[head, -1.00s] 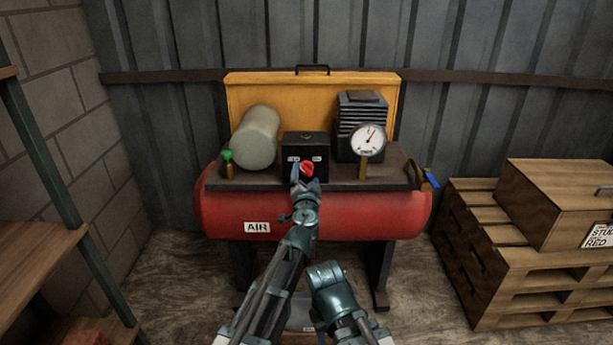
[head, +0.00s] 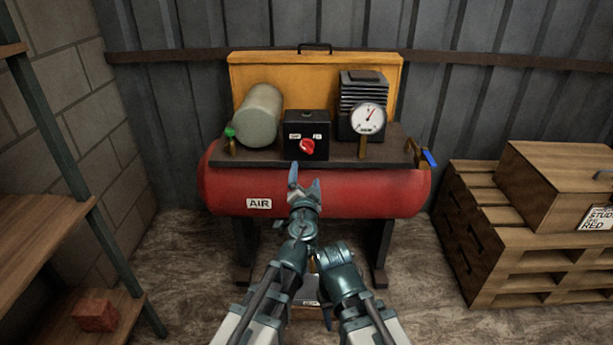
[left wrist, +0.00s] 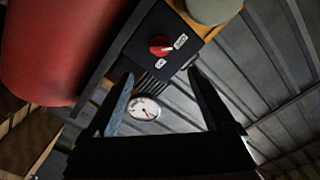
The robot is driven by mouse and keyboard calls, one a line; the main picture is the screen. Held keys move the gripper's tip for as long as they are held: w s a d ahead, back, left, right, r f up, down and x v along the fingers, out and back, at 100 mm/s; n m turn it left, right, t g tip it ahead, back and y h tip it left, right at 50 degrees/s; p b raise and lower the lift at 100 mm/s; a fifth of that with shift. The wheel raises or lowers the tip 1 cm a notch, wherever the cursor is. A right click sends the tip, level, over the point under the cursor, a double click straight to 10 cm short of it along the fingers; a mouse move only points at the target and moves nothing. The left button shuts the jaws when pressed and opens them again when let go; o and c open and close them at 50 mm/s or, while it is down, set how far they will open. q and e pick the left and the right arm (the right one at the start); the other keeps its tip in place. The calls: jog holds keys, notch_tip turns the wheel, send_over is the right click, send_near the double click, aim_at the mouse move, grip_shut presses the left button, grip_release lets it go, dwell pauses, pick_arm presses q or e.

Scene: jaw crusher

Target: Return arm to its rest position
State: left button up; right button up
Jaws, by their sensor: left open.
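My left gripper (head: 305,184) is open and empty in front of the red air tank (head: 350,190), below the black switch box (head: 293,147). The red knob (head: 307,147) on that box is in plain sight, apart from the fingers, and looks tilted. In the left wrist view the two open fingers (left wrist: 160,105) have nothing between them; the red knob (left wrist: 160,46) shows beyond them. My right arm shows at the bottom centre of the head view, beside the left arm; its gripper cannot be made out.
The pressure gauge (head: 368,118) and a blue-handled valve (head: 429,159) stand to the right on the compressor. A wooden shelf (head: 45,245) holding a red brick (head: 95,315) is at left. Pallets (head: 500,260) with a wooden box (head: 560,185) are at right. Floor shows between.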

pick_arm(q)
jog(key=s+a+f+n+g+y, duration=0.2)
jog(key=a+f+n+g+y, duration=0.25)
jog(key=a, duration=0.75)
jog(key=s+a+f+n+g, duration=0.4)
jog(key=s+a+f+g, duration=0.35)
jog(key=f, duration=0.35)
jog(key=s+d+f+g+h, duration=0.3)
jog(key=s, duration=0.4)
jog(key=s+d+f+g+h, duration=0.2)
jog(key=s+f, duration=0.2)
jog(key=s, duration=0.2)
jog(key=s+d+m+g+y, duration=0.15)
jog(key=s+d+m, duration=0.35)
jog(key=d, duration=0.6)
notch_tip(320, 180, up, 36)
jog(key=n+p, duration=0.1)
jog(key=p, duration=3.4)
jog(key=shift+s+d+f, duration=0.15)
jog(key=shift+s+f, duration=0.05)
jog(key=shift+s, duration=0.1)
